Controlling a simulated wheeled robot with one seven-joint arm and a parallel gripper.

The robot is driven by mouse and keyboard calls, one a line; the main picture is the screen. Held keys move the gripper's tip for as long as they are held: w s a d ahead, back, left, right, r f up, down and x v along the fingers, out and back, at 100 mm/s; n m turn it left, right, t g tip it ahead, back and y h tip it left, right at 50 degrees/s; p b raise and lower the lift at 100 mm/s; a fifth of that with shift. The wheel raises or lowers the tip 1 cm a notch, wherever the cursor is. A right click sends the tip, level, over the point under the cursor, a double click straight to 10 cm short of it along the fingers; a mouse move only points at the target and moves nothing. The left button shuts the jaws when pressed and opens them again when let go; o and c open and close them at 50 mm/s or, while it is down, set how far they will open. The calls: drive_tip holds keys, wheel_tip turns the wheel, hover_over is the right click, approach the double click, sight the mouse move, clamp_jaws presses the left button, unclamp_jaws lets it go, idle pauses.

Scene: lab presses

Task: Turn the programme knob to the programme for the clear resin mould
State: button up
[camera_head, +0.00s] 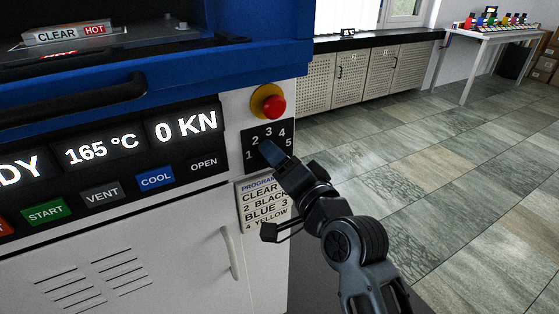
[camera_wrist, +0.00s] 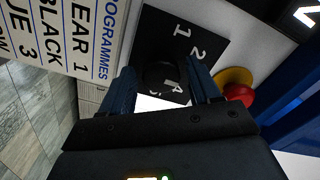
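The programme knob (camera_wrist: 160,76) is a dark round knob on a black dial plate (camera_head: 256,134) numbered 1 to 5. My gripper (camera_head: 270,149) is at the plate and hides the knob in the head view. In the wrist view my gripper (camera_wrist: 162,82) has its blue fingers apart, one on each side of the knob. I see no clear grip on it. The knob's pointer direction cannot be made out. The programme card (camera_head: 257,187) below reads CLEAR 1, 2 BLACK, BLUE 3, 4 YELLOW; part shows in the wrist view (camera_wrist: 67,38).
A red emergency button (camera_head: 273,106) on a yellow base sits just above the dial. The press display (camera_head: 103,150) reads 165 °C and 0 KN, above several buttons. A CLEAR HOT label (camera_head: 68,33) shows at upper left. The tiled floor (camera_head: 450,170) at right is clear.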

drive_tip(key=shift+o, duration=0.4)
drive_tip(key=v, duration=0.7)
drive_tip(key=shift+s+d+b, duration=0.25)
drive_tip(key=shift+s+b, duration=0.05)
drive_tip(key=shift+s, duration=0.05)
